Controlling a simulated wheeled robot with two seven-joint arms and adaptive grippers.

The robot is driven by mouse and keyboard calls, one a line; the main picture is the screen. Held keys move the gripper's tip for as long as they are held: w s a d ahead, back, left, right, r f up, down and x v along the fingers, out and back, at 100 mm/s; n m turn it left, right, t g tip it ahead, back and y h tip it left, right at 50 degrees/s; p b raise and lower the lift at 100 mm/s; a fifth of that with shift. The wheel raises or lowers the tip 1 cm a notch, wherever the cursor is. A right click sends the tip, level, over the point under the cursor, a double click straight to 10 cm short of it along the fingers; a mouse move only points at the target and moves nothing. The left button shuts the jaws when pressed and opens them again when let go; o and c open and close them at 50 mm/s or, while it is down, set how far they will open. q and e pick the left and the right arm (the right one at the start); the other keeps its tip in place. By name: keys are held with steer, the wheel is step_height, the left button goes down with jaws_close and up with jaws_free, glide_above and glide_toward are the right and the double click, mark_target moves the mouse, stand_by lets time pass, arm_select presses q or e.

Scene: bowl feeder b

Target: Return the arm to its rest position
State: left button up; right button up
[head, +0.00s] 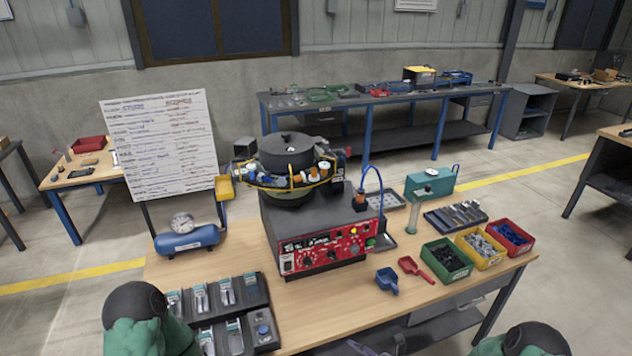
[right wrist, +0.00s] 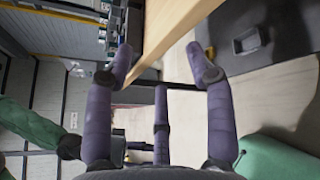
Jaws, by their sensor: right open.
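My right gripper (right wrist: 159,68) shows in the right wrist view with its purple fingers spread wide apart and nothing between them. It is beside the edge of a wooden tabletop (right wrist: 180,25), over open floor, and seems clear of the tabletop. My left gripper cannot be made out in either view.
The workbench (head: 410,305) carries a bowl feeder (head: 290,160) on a red-fronted control box (head: 330,248). Red, yellow and green parts bins (head: 446,260), two scoops (head: 387,281), a blue air tank (head: 187,241) and a dark tray (head: 262,322) stand around it. The front middle is bare.

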steer(key=s+a+f+n+g, duration=0.3)
steer(key=s+n+g, duration=0.2)
steer(key=s, duration=0.3)
steer(key=s+a+f+n+g, duration=0.35)
steer(key=s+n+g, duration=0.2)
steer(key=s, duration=0.25)
steer(key=s+d+f+n+h, duration=0.1)
steer(key=s+d+n+h, duration=0.1)
steer(key=n, duration=0.8)
steer(key=s+d+f+n+t+h, duration=0.1)
steer(key=s+n+h, duration=0.3)
steer(key=n, duration=0.6)
steer(key=shift+s+d+f+h, duration=0.35)
steer(key=shift+d+f+h, duration=0.45)
steer(key=shift+d, duration=0.05)
